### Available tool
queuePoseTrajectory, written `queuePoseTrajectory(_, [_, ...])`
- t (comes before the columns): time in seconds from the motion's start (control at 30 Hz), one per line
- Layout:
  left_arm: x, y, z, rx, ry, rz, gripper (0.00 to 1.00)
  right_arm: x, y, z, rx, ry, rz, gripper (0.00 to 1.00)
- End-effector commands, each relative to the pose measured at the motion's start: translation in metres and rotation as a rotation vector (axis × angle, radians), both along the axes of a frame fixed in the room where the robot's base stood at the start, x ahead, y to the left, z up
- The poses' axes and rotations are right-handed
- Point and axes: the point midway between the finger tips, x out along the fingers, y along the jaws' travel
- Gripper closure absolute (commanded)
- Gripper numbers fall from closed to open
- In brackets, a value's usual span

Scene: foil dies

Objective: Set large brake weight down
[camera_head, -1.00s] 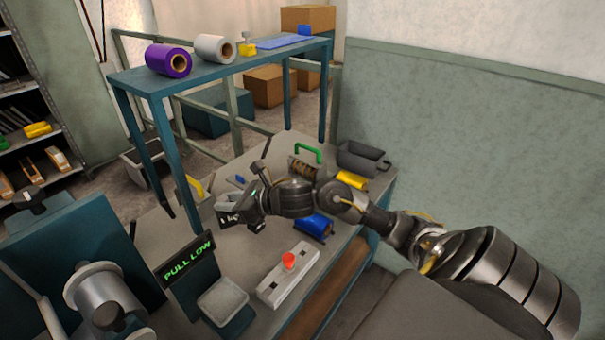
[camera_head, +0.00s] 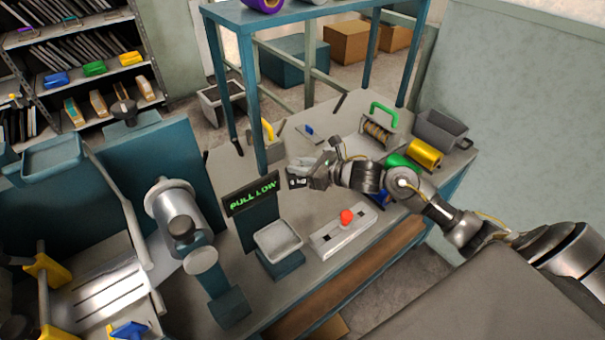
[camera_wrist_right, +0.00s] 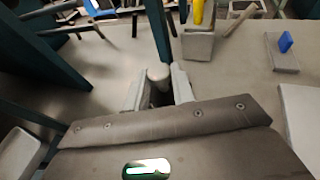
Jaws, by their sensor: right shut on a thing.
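My right gripper (camera_head: 298,170) reaches in from the right over the bench. It is shut on a small pale grey piece, which I take to be the large brake weight. In the right wrist view the right gripper (camera_wrist_right: 157,92) has its two grey fingers on either side of the weight's rounded pale top (camera_wrist_right: 158,72). The lower part of the weight is hidden by the fingers and wrist. I cannot tell whether it touches the bench. My left gripper is not in view.
The lit PULL LOW sign (camera_head: 252,195) and a grey pan (camera_head: 278,241) stand left of the gripper. A white box with a red button (camera_head: 346,216) is in front. A teal shelf post (camera_head: 248,100) rises close by. Bare bench (camera_head: 308,205) lies between them.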

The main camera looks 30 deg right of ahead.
Motion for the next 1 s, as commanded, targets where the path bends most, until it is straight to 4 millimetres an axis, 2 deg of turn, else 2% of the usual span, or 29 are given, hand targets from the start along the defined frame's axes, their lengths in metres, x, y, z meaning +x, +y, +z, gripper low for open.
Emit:
queuePoseTrajectory(0.17, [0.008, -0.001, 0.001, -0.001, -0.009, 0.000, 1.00, 0.001, 0.000, 0.000, 0.003, -0.008, -0.001, 1.00])
queuePoseTrajectory(0.5, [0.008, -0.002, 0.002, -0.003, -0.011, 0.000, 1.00, 0.001, 0.000, -0.034, 0.003, -0.008, -0.002, 1.00])
queuePoseTrajectory(0.93, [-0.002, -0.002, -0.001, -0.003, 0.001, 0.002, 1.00, 0.001, 0.000, -0.039, 0.002, -0.010, -0.001, 1.00])
queuePoseTrajectory(0.97, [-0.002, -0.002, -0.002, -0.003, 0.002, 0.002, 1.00, 0.000, 0.000, -0.042, 0.000, -0.001, 0.000, 0.74])
queuePoseTrajectory(1.0, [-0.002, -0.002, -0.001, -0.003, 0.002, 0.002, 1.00, 0.000, 0.000, -0.041, 0.000, -0.002, 0.000, 0.69])
